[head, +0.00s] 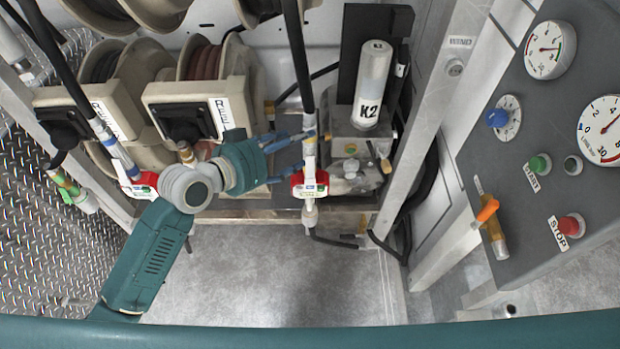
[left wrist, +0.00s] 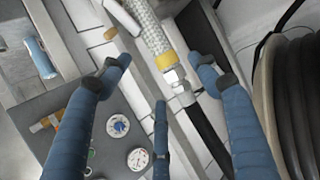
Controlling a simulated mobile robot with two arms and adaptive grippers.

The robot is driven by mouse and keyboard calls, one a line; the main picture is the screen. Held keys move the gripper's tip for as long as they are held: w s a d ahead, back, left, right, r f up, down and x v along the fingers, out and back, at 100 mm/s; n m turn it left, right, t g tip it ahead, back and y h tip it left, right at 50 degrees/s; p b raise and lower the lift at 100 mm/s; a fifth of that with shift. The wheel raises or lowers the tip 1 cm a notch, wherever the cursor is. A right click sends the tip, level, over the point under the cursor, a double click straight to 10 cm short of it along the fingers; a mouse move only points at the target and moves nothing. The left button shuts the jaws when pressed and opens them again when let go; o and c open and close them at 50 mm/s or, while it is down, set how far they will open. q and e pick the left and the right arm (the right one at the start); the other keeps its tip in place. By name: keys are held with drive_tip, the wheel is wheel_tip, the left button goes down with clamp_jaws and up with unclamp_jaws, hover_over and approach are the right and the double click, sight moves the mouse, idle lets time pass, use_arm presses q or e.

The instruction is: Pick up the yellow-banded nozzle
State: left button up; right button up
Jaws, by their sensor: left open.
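The yellow-banded nozzle (head: 310,150) hangs upright from a black hose, with a red-and-white part lower down. In the left wrist view the yellow band (left wrist: 166,61) sits between a pale braided sleeve and a metal fitting that joins the black hose. My left gripper (head: 297,151) is open, just left of the nozzle in the head view, its blue fingers pointing at it. In the left wrist view the nozzle lies between the spread fingertips (left wrist: 160,78). I cannot tell whether any finger touches it. My right gripper is not in view.
Another nozzle (head: 138,187) with red-and-white parts and a green-banded one (head: 72,190) hang at the left. Hose reels (head: 215,90) stand behind my left arm. A K2 cylinder (head: 371,88) and metal post (head: 435,130) stand right of the nozzle. A gauge panel (head: 525,110) is further right.

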sight(307, 156)
use_arm(q)
drive_tip(key=x, duration=0.1)
drive_tip(key=p+x, duration=0.1)
drive_tip(key=x, duration=0.3)
drive_tip(key=shift+w+a+r+p, duration=0.1)
drive_tip(key=shift+w+r+p, duration=0.1)
drive_tip(key=shift+r+p, duration=0.1)
drive_tip(key=shift+w+d+f, duration=0.2)
drive_tip(key=shift+d+f, duration=0.05)
drive_tip(key=shift+a, duration=0.1)
drive_tip(key=shift+c, duration=0.5)
clamp_jaws()
drive_tip(key=shift+r, duration=0.2)
